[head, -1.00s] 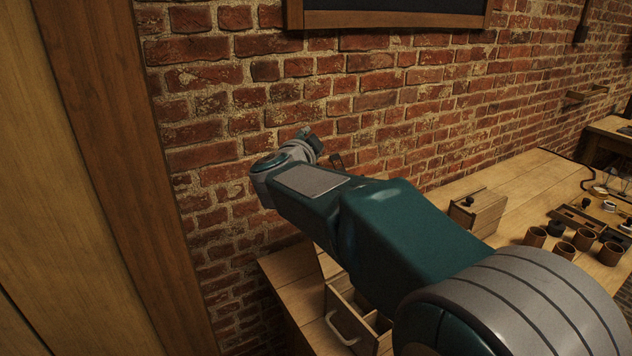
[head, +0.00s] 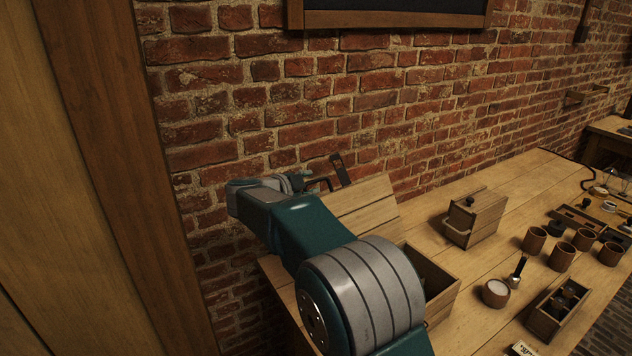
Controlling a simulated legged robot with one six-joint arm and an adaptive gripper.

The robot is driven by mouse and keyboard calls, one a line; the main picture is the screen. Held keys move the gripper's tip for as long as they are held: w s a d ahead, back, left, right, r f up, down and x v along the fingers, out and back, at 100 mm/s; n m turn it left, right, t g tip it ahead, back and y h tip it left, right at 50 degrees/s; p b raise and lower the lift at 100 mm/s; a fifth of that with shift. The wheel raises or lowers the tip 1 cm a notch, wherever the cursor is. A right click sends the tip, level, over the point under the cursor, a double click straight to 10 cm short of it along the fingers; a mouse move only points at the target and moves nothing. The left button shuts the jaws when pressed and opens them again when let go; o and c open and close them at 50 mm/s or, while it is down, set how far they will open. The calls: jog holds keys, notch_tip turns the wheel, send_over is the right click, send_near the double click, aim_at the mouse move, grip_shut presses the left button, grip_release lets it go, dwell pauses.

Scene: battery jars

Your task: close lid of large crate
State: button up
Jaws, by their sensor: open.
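The large crate (head: 440,294) is a wooden box on the bench, largely hidden behind my arm. Its slatted wooden lid (head: 365,205) stands raised at the back, tilted toward the brick wall. A dark upright piece (head: 341,168) shows at the lid's upper edge; I cannot tell whether it is fixed to the lid. My gripper (head: 322,184) is small in view at the far end of my arm, near the lid's upper left edge. It is open and appears empty. I cannot tell whether it touches the lid.
A smaller crate (head: 484,218) with a dark knob stands to the right. Several brown cups (head: 562,257), a white-filled jar (head: 496,293) and a divided box (head: 558,310) occupy the bench's right side. The brick wall (head: 230,130) is close behind.

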jog(key=shift+x, duration=1.5)
grip_shut()
jog(key=shift+r, duration=0.1)
